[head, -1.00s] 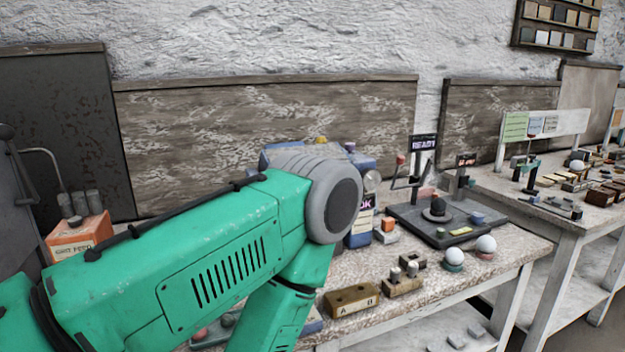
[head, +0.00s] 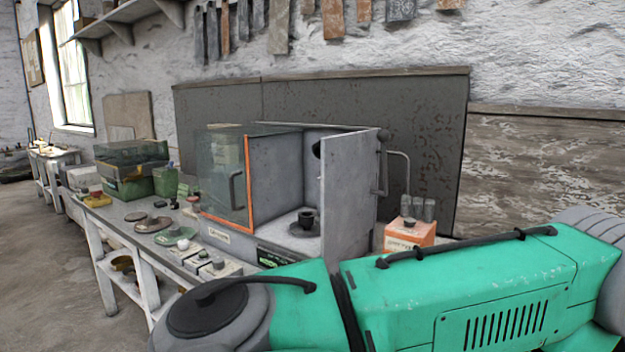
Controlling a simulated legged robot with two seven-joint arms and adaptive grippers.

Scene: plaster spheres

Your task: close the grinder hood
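The grinder hood (head: 288,168) is a grey box on the bench in the middle of the head view. Its front stands open, showing a dark spindle on a round disc (head: 304,228) inside. On its left is a clear panel (head: 220,165) with an orange edge and a dark handle (head: 237,190). On its right a grey door (head: 347,195) stands swung outward, with a bent handle (head: 399,165) beyond its edge. My green arm crosses the foreground below the hood and hides part of the bench. Neither gripper is in view.
An orange box (head: 408,236) with grey cylinders stands right of the hood. Left on the bench are green boxes (head: 135,172), round discs (head: 155,223) and small blocks (head: 218,270). Open floor (head: 50,270) lies at the left.

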